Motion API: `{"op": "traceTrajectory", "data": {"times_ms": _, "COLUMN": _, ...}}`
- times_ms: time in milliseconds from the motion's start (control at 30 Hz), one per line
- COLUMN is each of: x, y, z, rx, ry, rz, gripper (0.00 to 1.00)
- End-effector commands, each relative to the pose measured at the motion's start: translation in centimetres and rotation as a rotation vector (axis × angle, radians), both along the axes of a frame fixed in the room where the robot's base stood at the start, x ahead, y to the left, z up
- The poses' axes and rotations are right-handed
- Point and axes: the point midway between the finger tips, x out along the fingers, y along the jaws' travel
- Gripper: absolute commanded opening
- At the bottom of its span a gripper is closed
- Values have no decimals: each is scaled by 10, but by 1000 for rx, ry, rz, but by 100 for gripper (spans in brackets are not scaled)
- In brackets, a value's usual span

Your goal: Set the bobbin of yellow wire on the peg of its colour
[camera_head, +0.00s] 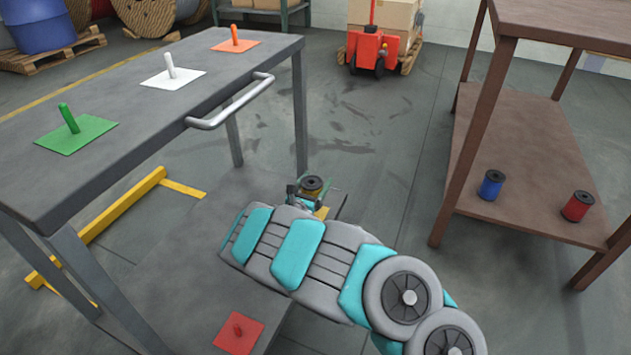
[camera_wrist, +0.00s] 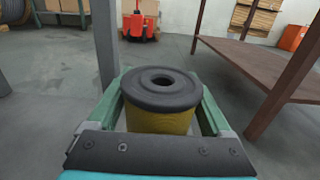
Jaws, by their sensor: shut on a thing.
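My gripper (camera_head: 309,190) is shut on a bobbin with black flanges (camera_head: 312,183). The wrist view shows yellow wire on this bobbin (camera_wrist: 160,121), upright between the green fingers. In the head view it is over the grey table's lower shelf (camera_head: 190,300). A small yellow patch (camera_head: 322,212) shows just below the gripper; my arm hides most of it, and I cannot tell if it is a peg's plate. On the tabletop are a green peg (camera_head: 69,119), a white peg (camera_head: 170,66) and an orange peg (camera_head: 234,36). A red peg (camera_head: 238,330) is on the lower shelf.
A bar handle (camera_head: 232,105) sticks out from the tabletop's edge, and a table leg (camera_head: 299,110) stands near my gripper. A blue bobbin (camera_head: 491,184) and a red bobbin (camera_head: 577,206) stand on the brown rack's lower shelf (camera_head: 525,150). The floor between is clear.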

Motion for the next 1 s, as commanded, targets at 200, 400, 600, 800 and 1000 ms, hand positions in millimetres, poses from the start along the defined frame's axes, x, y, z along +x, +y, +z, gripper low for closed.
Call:
{"op": "traceTrajectory", "data": {"times_ms": 200, "x": 0, "y": 0, "z": -6, "rx": 1, "ry": -1, "rz": 0, "gripper": 3}}
{"op": "traceTrajectory", "data": {"times_ms": 400, "x": 0, "y": 0, "z": -12, "rx": 0, "ry": -1, "rz": 0, "gripper": 3}}
{"op": "traceTrajectory", "data": {"times_ms": 600, "x": 0, "y": 0, "z": -17, "rx": 0, "ry": -1, "rz": 0, "gripper": 3}}
{"op": "traceTrajectory", "data": {"times_ms": 800, "x": 0, "y": 0, "z": -22, "rx": 0, "ry": -1, "rz": 0, "gripper": 3}}
{"op": "traceTrajectory", "data": {"times_ms": 1000, "x": 0, "y": 0, "z": -29, "rx": 0, "ry": 0, "rz": 1, "gripper": 3}}
